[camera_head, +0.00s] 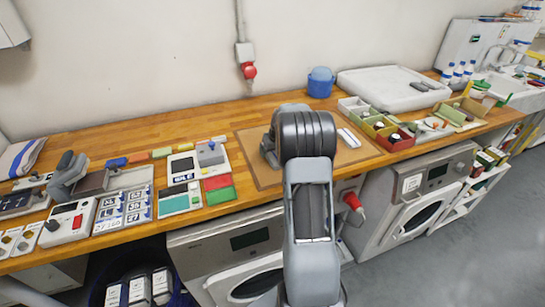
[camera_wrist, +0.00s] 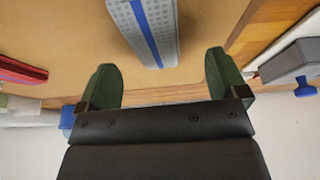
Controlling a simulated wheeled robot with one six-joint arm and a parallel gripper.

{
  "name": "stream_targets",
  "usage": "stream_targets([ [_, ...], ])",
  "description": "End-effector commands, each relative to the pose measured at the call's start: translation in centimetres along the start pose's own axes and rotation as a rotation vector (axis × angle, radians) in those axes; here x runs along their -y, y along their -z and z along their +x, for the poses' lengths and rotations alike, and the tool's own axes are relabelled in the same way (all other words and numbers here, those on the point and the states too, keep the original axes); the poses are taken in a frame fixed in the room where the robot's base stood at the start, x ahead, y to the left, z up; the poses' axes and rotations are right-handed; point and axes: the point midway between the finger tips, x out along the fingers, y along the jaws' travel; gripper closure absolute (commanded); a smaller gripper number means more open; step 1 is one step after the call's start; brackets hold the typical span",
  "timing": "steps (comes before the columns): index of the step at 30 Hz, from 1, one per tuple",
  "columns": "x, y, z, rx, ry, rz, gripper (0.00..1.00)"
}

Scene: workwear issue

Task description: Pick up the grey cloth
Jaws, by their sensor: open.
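The grey cloth (camera_wrist: 131,22) shows in the wrist view as a long, flat grey piece with a blue stripe. It lies on a tan board (camera_wrist: 60,30). My gripper (camera_wrist: 160,60) is open, with its two dark green fingers apart and the near end of the cloth between them in the picture. I cannot tell whether the fingers touch it. In the head view my arm hides most of that spot on the board (camera_head: 250,143). A pale striped piece (camera_head: 349,138) shows right of my arm; I cannot tell if it is the cloth.
Red, green and yellow bins (camera_head: 400,141) stand right of the board. Several devices and a white scale-like unit (camera_head: 185,165) stand to its left. A blue tub (camera_head: 320,86) is at the back near the wall. Another folded striped cloth (camera_head: 20,158) lies far left.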

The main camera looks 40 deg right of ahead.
Motion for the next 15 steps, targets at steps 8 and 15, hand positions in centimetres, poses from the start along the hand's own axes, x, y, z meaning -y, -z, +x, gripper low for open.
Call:
stream_targets([
  [8, -0.1, -0.1, 3.3, 0.001, 0.001, 0.000, 0.08],
  [15, -0.2, -0.1, 3.8, -0.001, 0.000, 0.000, 0.08],
])
